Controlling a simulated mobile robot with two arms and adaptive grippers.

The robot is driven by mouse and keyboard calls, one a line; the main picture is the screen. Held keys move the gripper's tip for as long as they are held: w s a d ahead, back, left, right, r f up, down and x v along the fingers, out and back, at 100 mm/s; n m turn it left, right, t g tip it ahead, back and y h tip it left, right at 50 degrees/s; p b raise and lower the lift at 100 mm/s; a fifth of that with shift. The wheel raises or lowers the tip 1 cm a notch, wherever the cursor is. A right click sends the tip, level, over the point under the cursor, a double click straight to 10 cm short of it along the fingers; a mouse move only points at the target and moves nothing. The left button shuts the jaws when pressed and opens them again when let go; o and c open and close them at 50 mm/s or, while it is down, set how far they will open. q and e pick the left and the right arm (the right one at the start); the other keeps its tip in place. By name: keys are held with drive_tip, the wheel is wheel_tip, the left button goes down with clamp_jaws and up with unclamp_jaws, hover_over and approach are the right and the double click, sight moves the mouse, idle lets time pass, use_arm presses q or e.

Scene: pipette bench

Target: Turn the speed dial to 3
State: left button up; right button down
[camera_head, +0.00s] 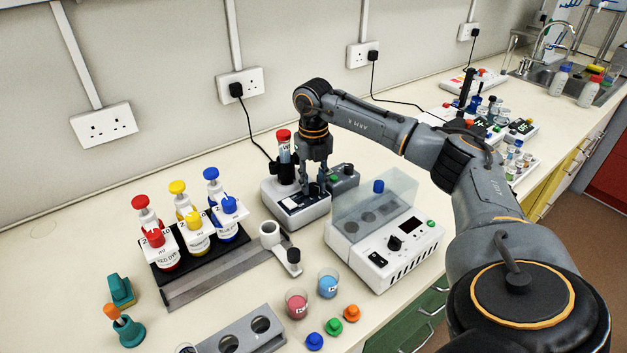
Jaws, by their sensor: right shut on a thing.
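My right gripper (314,190) reaches down onto the front right of a small grey-and-white device (284,213) with a dark top panel. Its fingers are shut on what appears to be the speed dial there; the fingers hide the dial and its setting cannot be read. A red-capped tube (284,137) stands upright at the back of this device, just left of the gripper. My left gripper is not in view.
A white machine with a clear lid (368,207) and black knob (394,243) stands close to the right. A rack (216,274) of coloured dye bottles is at left. Small cups, loose caps and a grey holder (238,335) lie in front. The left bench end is clear.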

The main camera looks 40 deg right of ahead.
sight(313, 185)
drive_tip(key=shift+n, duration=1.9)
drive_tip(key=c, duration=1)
unclamp_jaws()
drive_tip(key=shift+c, duration=0.2)
drive_tip(key=shift+r, duration=0.1)
wheel_tip(313, 185, up, 12)
